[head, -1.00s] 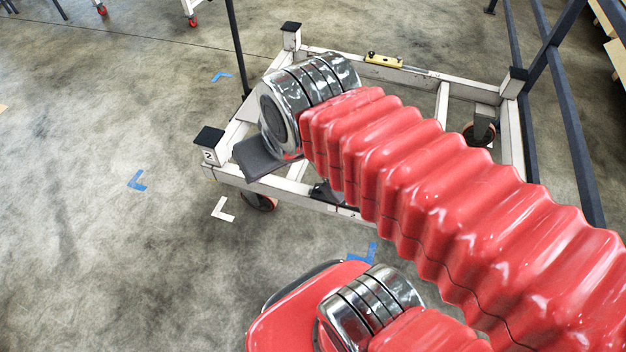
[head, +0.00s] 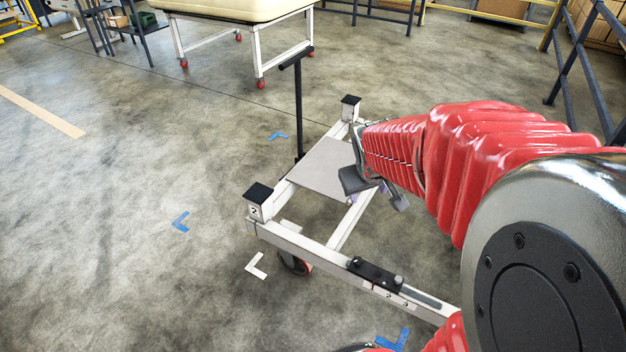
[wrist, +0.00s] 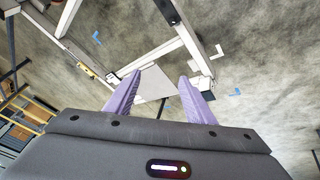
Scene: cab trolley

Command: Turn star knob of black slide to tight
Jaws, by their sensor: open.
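The black slide (head: 376,272) sits on the near white rail of the trolley in the head view, with small round knobs on it. I cannot make out which is the star knob or how tight it is. A dark piece on a rail, likely the same slide, shows at the top of the wrist view (wrist: 167,10). My gripper (head: 369,192) is over the trolley frame, beyond the slide and apart from it. In the wrist view my gripper (wrist: 160,75) has its two purple fingers spread wide, with nothing between them.
The white trolley frame (head: 318,250) has black-capped corner posts and a dark upright handle (head: 298,105). A grey plate (head: 322,168) lies on its left end. A yellow piece (wrist: 86,70) sits on another rail.

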